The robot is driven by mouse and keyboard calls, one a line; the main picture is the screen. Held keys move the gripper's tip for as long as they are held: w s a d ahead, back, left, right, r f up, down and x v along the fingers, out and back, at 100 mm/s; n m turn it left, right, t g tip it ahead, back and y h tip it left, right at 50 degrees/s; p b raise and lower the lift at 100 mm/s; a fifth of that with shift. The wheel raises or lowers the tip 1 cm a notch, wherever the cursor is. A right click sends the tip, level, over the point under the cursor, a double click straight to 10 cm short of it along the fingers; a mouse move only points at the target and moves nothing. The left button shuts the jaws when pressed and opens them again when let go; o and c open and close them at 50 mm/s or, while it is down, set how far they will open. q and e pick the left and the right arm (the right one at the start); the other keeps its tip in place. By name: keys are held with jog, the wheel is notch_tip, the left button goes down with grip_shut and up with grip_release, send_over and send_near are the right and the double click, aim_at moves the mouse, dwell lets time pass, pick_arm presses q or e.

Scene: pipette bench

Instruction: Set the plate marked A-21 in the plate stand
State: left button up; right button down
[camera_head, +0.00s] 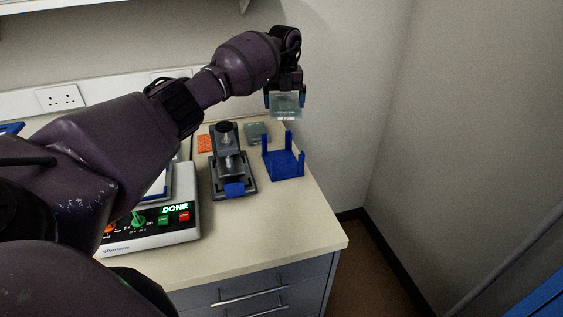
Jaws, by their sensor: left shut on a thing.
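My left gripper (284,97) is shut on a clear, pale plate (287,108) and holds it in the air toward the back of the bench. The marking on this plate is too small to read. The blue plate stand (284,164), with upright corner posts, sits on the bench below the held plate and slightly toward me. The held plate is above and apart from it, and the stand looks empty. Another greyish clear plate (256,132) lies on the bench just behind and left of the stand; its marking is unreadable. My right gripper is out of view.
A dark grey instrument (229,170) with a blue front part stands left of the stand. A white machine (150,232) showing DONE is at the front left, partly behind my arm. The bench (290,215) is clear in front of the stand.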

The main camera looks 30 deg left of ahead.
pick_arm(q)
jog(key=shift+w+a+r+n, duration=0.15)
jog(key=shift+a+n, duration=0.1)
jog(key=shift+n, duration=0.25)
jog(key=shift+s+a+r+n, duration=0.1)
jog(key=shift+a+n, duration=0.1)
jog(key=shift+n, duration=0.3)
jog(key=shift+a+f+n, duration=0.1)
jog(key=shift+f+n, duration=0.2)
jog(key=shift+f, duration=0.05)
send_over(281, 162)
notch_tip(281, 162, down, 14)
jog(key=shift+w+f, duration=0.1)
jog(key=shift+f, duration=0.6)
notch_tip(281, 162, down, 4)
jog(key=shift+r+b, duration=0.1)
jog(key=shift+b, duration=0.35)
jog(key=shift+f, duration=0.35)
jog(key=o, duration=0.6)
jog(key=shift+r, duration=0.4)
notch_tip(281, 162, up, 6)
jog(key=shift+a+f+p, duration=0.1)
jog(key=shift+f+p, duration=0.05)
jog(key=shift+p, duration=0.4)
jog(key=shift+r, duration=3.05)
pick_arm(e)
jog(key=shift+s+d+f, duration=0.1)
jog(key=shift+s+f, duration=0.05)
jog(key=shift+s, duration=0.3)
